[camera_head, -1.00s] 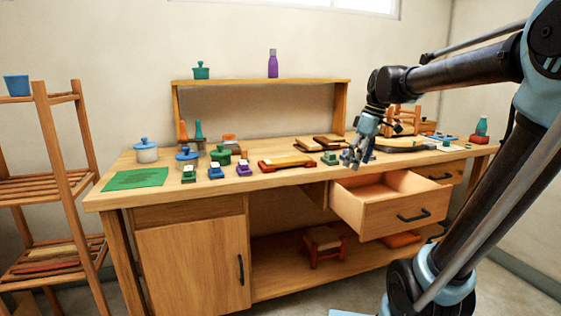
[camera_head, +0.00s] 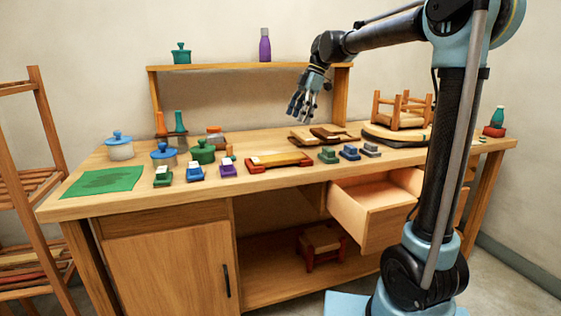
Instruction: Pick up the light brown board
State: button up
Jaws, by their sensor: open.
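A light brown board (camera_head: 304,137) lies flat toward the back of the workbench, beside and partly against a dark brown board (camera_head: 327,139). Another pale piece shows at the right of this group; I cannot tell whether it is a separate board. My gripper (camera_head: 299,112) is open and empty, pointing down in the air above the light brown board, with a gap between fingers and boards.
A red stand with a yellowish top (camera_head: 279,161) sits in front of the boards. Small colored blocks (camera_head: 350,152) are to the right. An upturned stool (camera_head: 402,110) stands on a round slab. A drawer (camera_head: 377,205) is open below. The shelf (camera_head: 250,67) is behind.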

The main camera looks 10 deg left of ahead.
send_near(279, 156)
jog(key=shift+x, duration=4.35)
jog(key=shift+s, duration=0.1)
jog(key=c, duration=1.3)
